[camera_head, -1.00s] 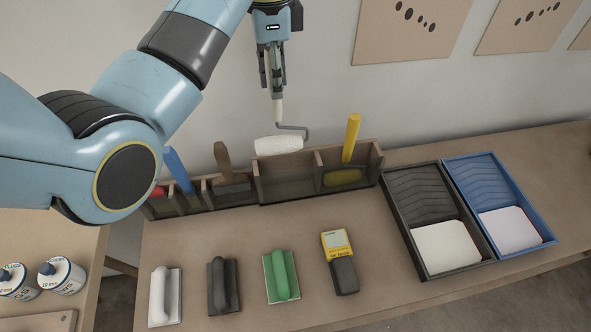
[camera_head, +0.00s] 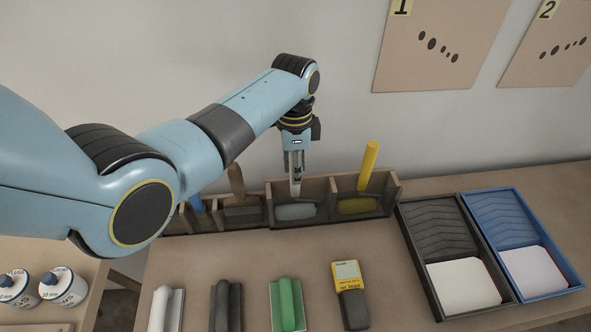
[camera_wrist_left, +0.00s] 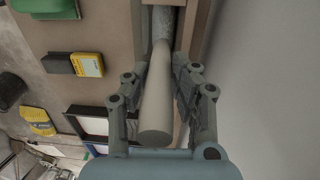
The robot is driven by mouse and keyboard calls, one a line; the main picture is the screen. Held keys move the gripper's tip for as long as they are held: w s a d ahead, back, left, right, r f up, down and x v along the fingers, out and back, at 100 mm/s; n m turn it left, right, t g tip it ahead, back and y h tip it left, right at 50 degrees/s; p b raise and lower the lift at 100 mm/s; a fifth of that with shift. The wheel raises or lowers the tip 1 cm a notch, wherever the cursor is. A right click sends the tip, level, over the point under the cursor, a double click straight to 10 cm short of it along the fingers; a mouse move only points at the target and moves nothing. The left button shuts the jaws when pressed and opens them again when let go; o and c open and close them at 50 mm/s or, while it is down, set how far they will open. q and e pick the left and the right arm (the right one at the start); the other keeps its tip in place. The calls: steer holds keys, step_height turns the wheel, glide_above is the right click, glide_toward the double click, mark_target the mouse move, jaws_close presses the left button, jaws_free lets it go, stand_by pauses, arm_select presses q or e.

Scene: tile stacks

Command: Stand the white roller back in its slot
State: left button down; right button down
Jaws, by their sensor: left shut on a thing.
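The white roller (camera_head: 296,211) is down inside a slot of the wooden rack (camera_head: 268,213), left of the yellow-handled roller (camera_head: 368,165). Its sleeve looks greyish in the shade of the slot. My left gripper (camera_head: 296,178) is above that slot, shut on the white roller's handle, which points up between the fingers. In the left wrist view the pale handle (camera_wrist_left: 157,115) lies between the two fingers, with the sleeve (camera_wrist_left: 163,22) beyond it in the slot. I cannot tell whether the sleeve touches the slot floor. My right gripper does not show.
The yellow roller stands in the slot to the right. A brown handle (camera_head: 237,182) stands in a slot to the left. Several trowels and a yellow-and-black meter (camera_head: 348,294) lie in front. A black tray (camera_head: 425,244) and a blue tray (camera_head: 508,232) are at the right.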

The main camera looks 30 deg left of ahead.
arm_select(q)
steer(key=shift+s+d+f, duration=0.1)
steer(key=shift+s+f, duration=0.15)
steer(key=shift+f, duration=0.25)
steer(key=shift+s+f, duration=0.2)
steer(key=shift+f, duration=0.25)
steer(key=c, duration=1.5)
jaws_free()
steer(key=o, duration=0.4)
steer(key=shift+w+f, duration=0.1)
steer(key=shift+w, duration=0.2)
steer(key=shift+o, duration=0.2)
steer(key=shift+r, duration=0.2)
steer(key=r, duration=1.3)
steer(key=shift+w+a+r+p, duration=0.15)
steer(key=shift+w+a+p, duration=0.15)
steer(key=shift+w+p, duration=0.05)
